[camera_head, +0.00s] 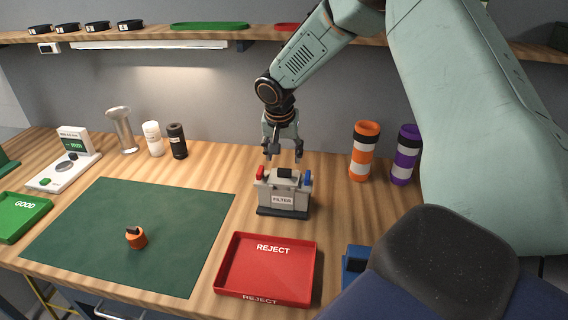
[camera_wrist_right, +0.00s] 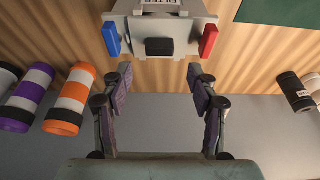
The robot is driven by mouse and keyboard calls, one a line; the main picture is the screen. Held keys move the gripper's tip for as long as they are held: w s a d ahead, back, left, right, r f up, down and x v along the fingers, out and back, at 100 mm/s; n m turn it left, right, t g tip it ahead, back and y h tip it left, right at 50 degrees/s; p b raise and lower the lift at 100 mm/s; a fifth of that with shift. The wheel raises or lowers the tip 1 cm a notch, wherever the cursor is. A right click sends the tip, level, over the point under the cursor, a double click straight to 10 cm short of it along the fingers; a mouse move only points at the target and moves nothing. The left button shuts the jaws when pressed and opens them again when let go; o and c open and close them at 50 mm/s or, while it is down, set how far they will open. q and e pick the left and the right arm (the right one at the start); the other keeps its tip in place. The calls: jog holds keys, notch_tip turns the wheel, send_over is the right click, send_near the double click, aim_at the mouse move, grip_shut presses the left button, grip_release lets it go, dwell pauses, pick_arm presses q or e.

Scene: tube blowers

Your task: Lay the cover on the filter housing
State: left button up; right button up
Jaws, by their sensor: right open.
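The grey filter housing (camera_head: 283,198) with a "FILTER" label stands upright on the table behind the red tray. A light grey cover with a black block-shaped handle (camera_head: 284,174) lies on top of it; I cannot tell whether it sits fully flush. A red latch (camera_head: 260,173) and a blue latch (camera_head: 308,178) stand at its two sides. The black handle also shows in the right wrist view (camera_wrist_right: 159,47). My right gripper (camera_head: 283,155) is open and empty, just above and behind the cover, apart from the handle. My left gripper is out of view.
A red REJECT tray (camera_head: 268,270) lies in front of the housing. A green mat (camera_head: 130,225) with an orange part (camera_head: 136,238) is to the left. Orange (camera_head: 364,150) and purple (camera_head: 404,154) striped cylinders stand to the right. A shelf (camera_head: 215,35) runs along the wall.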

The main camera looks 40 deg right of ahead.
jog(key=v, duration=0.6)
jog(key=shift+r, duration=0.35)
jog(key=shift+s+a, duration=0.15)
jog(key=shift+a, duration=0.05)
